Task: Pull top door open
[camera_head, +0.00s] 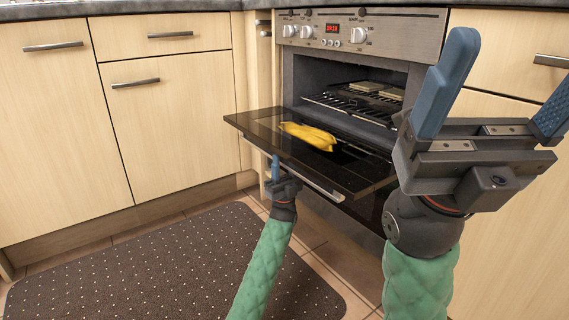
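The top oven door (245,122) is hinged down and lies open, roughly level, below the upper oven cavity (345,78). Its handle bar (322,190) runs along the front edge. My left gripper (276,166) is at the handle, near its left part, with a blue finger showing upright in front of the door edge. The other finger is hidden, so its grip on the handle cannot be told. My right gripper (510,65) is raised at the right, close to the camera, with fingers wide apart and nothing between them.
Yellow bananas (309,136) lie on the open door's inner face. A wire rack (352,106) with pale slabs (378,89) on it is in the cavity. Wooden cabinets flank the oven. A dark dotted mat (150,270) covers the floor at the left.

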